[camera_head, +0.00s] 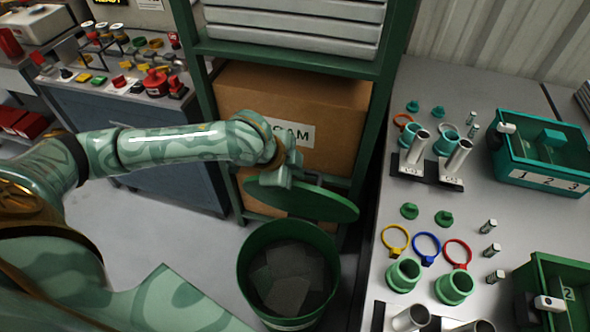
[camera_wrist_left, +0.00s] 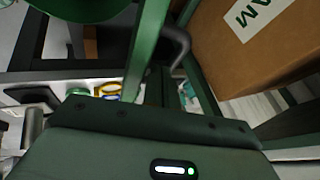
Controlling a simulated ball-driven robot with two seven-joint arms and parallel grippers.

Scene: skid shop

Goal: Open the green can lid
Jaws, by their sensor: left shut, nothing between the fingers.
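The green can (camera_head: 250,305) stands on the floor at the lower middle of the head view. Its mouth is uncovered, with grey sheet-like pieces inside. The round green lid (camera_head: 318,204) is raised and tilted above the can's back rim. My left gripper (camera_head: 276,181) is shut and empty at the lid's upper left edge; I cannot tell whether it touches the lid. In the left wrist view, a green curved surface at the top left looks like the lid (camera_wrist_left: 85,8). My right gripper is not in view.
A green-framed shelf (camera_head: 202,85) with a cardboard box (camera_head: 345,110) stands behind the can. A grey workbench (camera_head: 385,215) on the right holds rings, tubes, a teal bin (camera_head: 515,172) and a green bin (camera_head: 580,268). Bare floor lies left of the can.

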